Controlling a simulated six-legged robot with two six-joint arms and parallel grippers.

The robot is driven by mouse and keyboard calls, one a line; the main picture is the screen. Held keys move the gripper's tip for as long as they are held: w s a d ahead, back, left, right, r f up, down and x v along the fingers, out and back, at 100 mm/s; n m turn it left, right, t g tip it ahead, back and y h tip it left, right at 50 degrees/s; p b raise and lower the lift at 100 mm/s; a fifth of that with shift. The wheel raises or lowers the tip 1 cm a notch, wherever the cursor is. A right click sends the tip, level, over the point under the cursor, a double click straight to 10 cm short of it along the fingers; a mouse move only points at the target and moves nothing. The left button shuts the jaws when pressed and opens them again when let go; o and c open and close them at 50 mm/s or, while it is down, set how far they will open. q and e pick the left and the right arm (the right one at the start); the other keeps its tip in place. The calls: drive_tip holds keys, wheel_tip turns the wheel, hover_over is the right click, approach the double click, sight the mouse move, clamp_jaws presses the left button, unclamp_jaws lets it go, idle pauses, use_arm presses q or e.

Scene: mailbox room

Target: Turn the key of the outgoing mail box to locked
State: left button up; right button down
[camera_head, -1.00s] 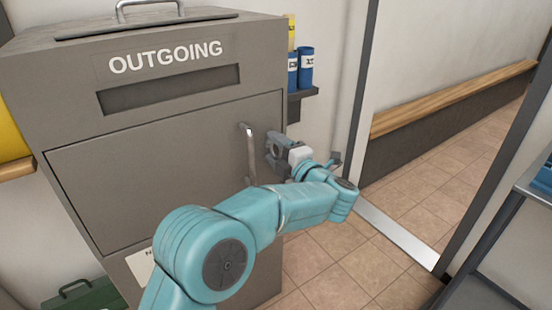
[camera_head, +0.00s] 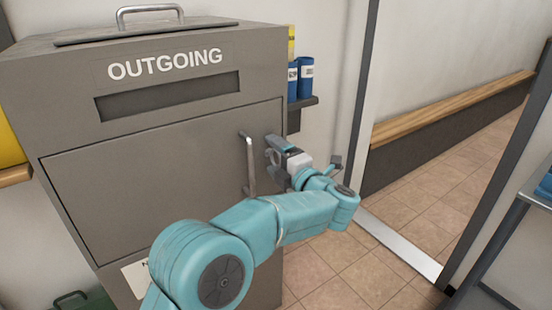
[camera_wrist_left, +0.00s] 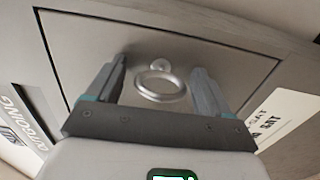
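The grey outgoing mail box (camera_head: 180,170) fills the left of the head view, its front door (camera_head: 150,180) closed. A silver bar handle (camera_head: 249,165) stands upright near the door's right edge. My left gripper (camera_head: 271,151) is close to the door, just right of the handle. In the left wrist view the left gripper (camera_wrist_left: 159,66) is open. My right gripper is out of view.
A small shelf (camera_head: 309,102) with blue containers (camera_head: 305,78) is right of the box. A doorway with a metal sill (camera_head: 405,248) opens to the right. A shelving frame (camera_head: 500,235) stands at the far right. A green case (camera_head: 85,300) is at lower left.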

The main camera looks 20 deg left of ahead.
use_arm(q)
drive_tip(key=p+v, duration=0.3)
drive_tip(key=v, duration=1.3)
drive_tip(key=shift+s, duration=0.2)
drive_tip(key=shift+d, duration=0.15)
